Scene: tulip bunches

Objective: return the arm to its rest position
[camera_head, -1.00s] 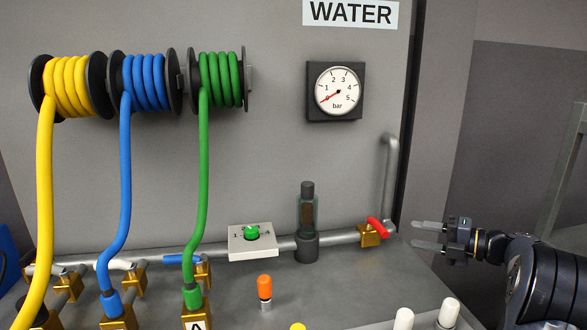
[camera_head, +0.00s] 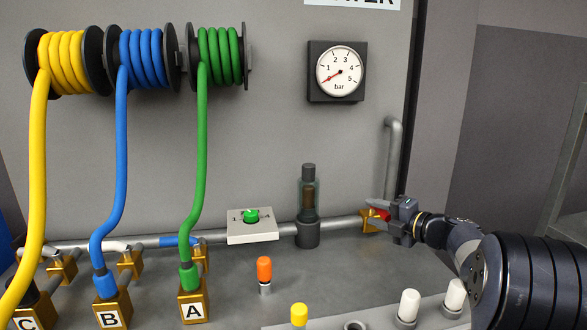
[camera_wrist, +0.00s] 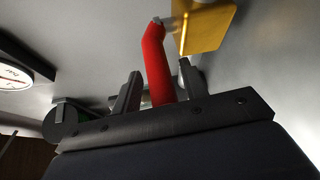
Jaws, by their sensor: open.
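My gripper (camera_head: 382,212) is at the right end of the pipe, at the red valve handle (camera_head: 376,214). In the wrist view my gripper (camera_wrist: 159,84) has its two fingers spread, one on each side of the red handle (camera_wrist: 156,62). The handle lies between them, with room to at least one side; I cannot tell if a finger touches it. The handle sits on a brass valve body (camera_wrist: 207,28), which also shows in the head view (camera_head: 369,226), partly hidden behind the gripper.
A pressure gauge (camera_head: 338,72) on the grey wall reads near zero. A bent grey pipe (camera_head: 393,150) rises just behind my gripper. A dark cylinder (camera_head: 307,232) and a white box with a green knob (camera_head: 251,226) stand to the left. White-capped posts (camera_head: 409,305) are in front.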

